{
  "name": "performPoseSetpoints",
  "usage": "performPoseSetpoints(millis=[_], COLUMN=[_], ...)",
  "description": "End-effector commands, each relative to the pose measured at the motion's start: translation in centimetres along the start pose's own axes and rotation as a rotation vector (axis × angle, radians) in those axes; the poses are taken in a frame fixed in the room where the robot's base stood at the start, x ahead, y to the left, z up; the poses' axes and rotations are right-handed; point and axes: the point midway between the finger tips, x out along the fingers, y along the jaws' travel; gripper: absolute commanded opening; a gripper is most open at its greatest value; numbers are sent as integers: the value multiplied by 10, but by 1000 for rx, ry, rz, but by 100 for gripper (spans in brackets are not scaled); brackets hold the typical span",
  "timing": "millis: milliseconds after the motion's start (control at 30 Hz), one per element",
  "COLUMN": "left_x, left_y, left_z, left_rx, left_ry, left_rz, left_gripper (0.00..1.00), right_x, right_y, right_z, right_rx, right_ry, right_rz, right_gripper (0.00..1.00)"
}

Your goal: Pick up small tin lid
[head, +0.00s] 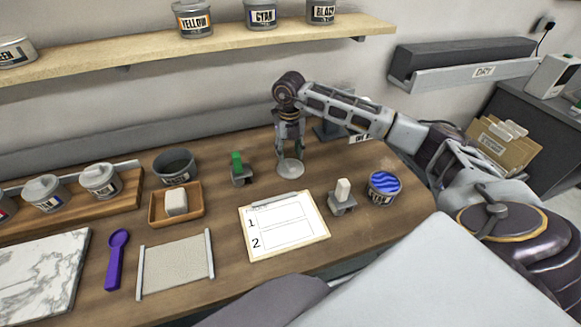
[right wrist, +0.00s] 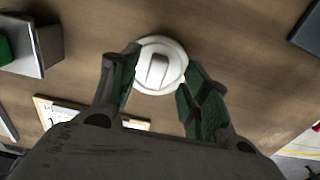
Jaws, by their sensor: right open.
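The small tin lid (head: 291,168) is a pale round disc lying flat on the wooden table, behind the clipboard. In the right wrist view the lid (right wrist: 160,65) shows a raised bar-shaped knob across its middle. My right gripper (head: 290,150) points down just above the lid. In the right wrist view my right gripper (right wrist: 157,85) is open, with one green-padded finger on either side of the lid. I cannot tell whether the fingers touch its rim. My left gripper is not in view.
A green-topped stamp (head: 238,168) stands left of the lid and a white-topped stamp (head: 342,197) to the front right. The clipboard (head: 285,240) lies in front. A tin with a blue-patterned top (head: 383,187) stands at right.

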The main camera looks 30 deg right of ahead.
Motion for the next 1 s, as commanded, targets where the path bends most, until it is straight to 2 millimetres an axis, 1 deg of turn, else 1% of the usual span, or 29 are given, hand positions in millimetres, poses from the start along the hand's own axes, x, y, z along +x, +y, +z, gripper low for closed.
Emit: performPoseSetpoints(millis=[200, 333, 500, 833, 867, 1000], left_x=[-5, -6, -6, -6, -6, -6], left_y=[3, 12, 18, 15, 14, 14], left_z=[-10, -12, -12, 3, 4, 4], left_rx=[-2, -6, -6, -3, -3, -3], left_ry=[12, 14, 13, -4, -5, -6], left_rz=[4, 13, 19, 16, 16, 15], left_gripper=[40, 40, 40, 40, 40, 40], right_x=[24, 33, 35, 35, 35, 35], right_y=[1, 1, 1, 1, 1, 1], right_z=[1, 1, 1, 1, 1, 1], right_rx=[1, 1, 1, 1, 1, 1], right_ry=[2, 0, 0, 0, 0, 0], right_rz=[-1, -1, -1, 0, 0, 0], right_gripper=[46, 46, 46, 46, 44, 26])
